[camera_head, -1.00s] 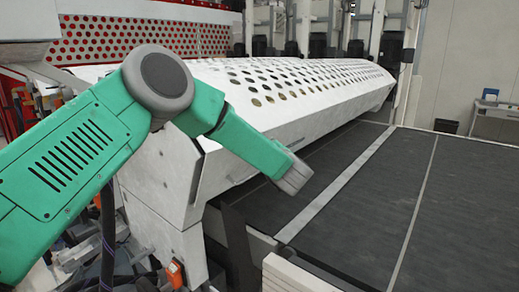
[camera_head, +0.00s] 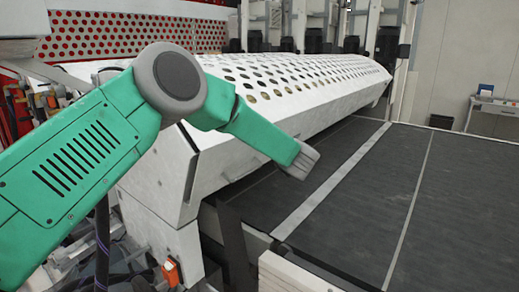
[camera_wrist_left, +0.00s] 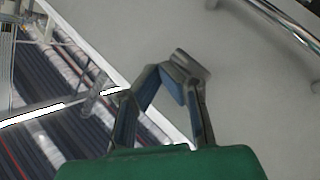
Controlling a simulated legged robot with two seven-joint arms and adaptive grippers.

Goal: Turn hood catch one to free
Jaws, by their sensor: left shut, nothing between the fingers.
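The white hood (camera_head: 232,152) with rows of round holes runs from the left front to the back right in the head view. I cannot make out hood catch one for certain in either view. My left arm reaches across the hood's near end, and its gripper is not clearly visible in the head view. In the left wrist view my left gripper (camera_wrist_left: 174,72) has its fingertips together with nothing between them. It is in front of a plain pale grey surface (camera_wrist_left: 240,95); I cannot tell whether it touches it. My right gripper is in neither view.
A dark flat belt bed (camera_head: 385,210) with pale stripes lies right of the hood. A small orange part (camera_head: 171,272) sits low at the machine's near end. The left wrist view shows a shiny metal rail (camera_wrist_left: 280,25) at upper right and dark ribbed parts (camera_wrist_left: 60,135) at lower left.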

